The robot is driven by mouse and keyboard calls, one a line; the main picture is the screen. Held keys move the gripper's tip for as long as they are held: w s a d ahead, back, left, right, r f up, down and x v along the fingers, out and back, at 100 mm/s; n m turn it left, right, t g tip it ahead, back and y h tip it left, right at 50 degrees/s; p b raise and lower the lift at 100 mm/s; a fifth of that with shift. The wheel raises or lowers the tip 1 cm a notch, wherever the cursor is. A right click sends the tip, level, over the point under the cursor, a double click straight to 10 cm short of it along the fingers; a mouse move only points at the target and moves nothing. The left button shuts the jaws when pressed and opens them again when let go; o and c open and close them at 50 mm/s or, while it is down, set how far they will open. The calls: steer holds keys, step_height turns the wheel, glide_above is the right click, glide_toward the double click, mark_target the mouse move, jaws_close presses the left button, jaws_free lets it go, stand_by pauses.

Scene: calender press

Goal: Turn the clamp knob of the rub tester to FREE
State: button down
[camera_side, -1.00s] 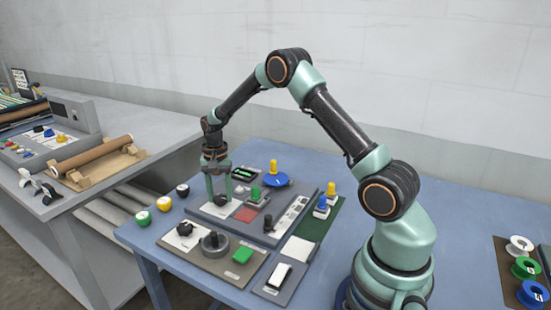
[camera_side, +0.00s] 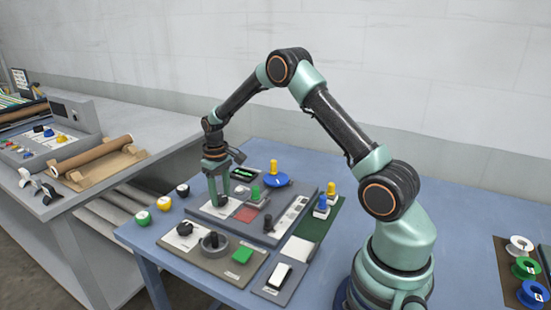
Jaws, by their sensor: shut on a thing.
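A grey machine panel (camera_side: 237,226) lies on the blue table. My gripper (camera_side: 219,203) points straight down at its left end and is shut on a small dark knob (camera_side: 222,201) there. The fingers hide most of the knob, and its pointer and the lettering are too small to read. The panel also carries a green knob (camera_side: 255,193), a red pad (camera_side: 246,214), a black lever (camera_side: 268,225), a small green-lit display (camera_side: 243,174) and a blue disc (camera_side: 277,180) with a yellow post.
A brown-grey board in front holds another black knob (camera_side: 184,229), a round grey dial (camera_side: 214,242) and a green block (camera_side: 242,255). Green, yellow and black-ringed rolls lie at left. Blue and yellow knobs (camera_side: 321,208) stand at right. Free table lies behind the panel.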

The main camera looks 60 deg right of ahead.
mark_target(221, 198)
steer(key=n, duration=0.6)
steer(key=shift+r, duration=0.1)
stand_by(0.5)
steer(key=shift+c, duration=1.5)
jaws_free()
step_height(221, 198, up, 12)
steer(key=shift+r, duration=0.1)
